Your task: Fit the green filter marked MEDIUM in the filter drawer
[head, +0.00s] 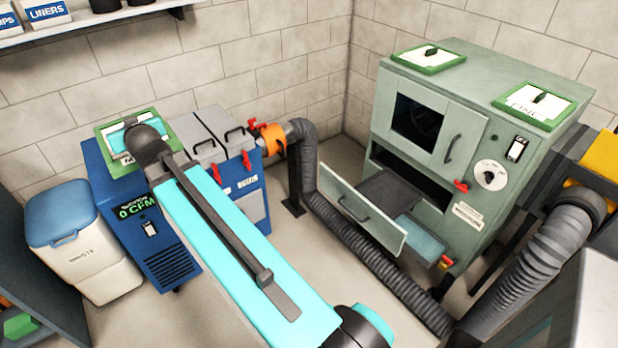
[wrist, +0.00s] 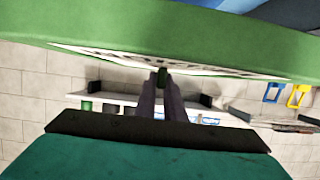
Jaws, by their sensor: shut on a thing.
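A green-framed filter (head: 101,146) with a white face is at the upper left in the head view, above or on the blue machine; my gripper covers much of its face and its label is not readable. It fills the top of the wrist view (wrist: 160,24). My gripper (wrist: 162,88) is shut on the filter's small dark knob. The filter drawer (head: 362,212) of the grey-green cabinet is pulled out, low at the front. Two more green-framed filters lie on the cabinet top, one at the back left (head: 428,58) and one at the right (head: 535,104).
The grey-green cabinet (head: 455,190) has an upper door with a dark window. A ribbed grey hose (head: 375,265) runs along the floor in front of it. A white bin with a blue lid (head: 85,240) stands left of the blue machine (head: 170,255). A shelf is on the left wall.

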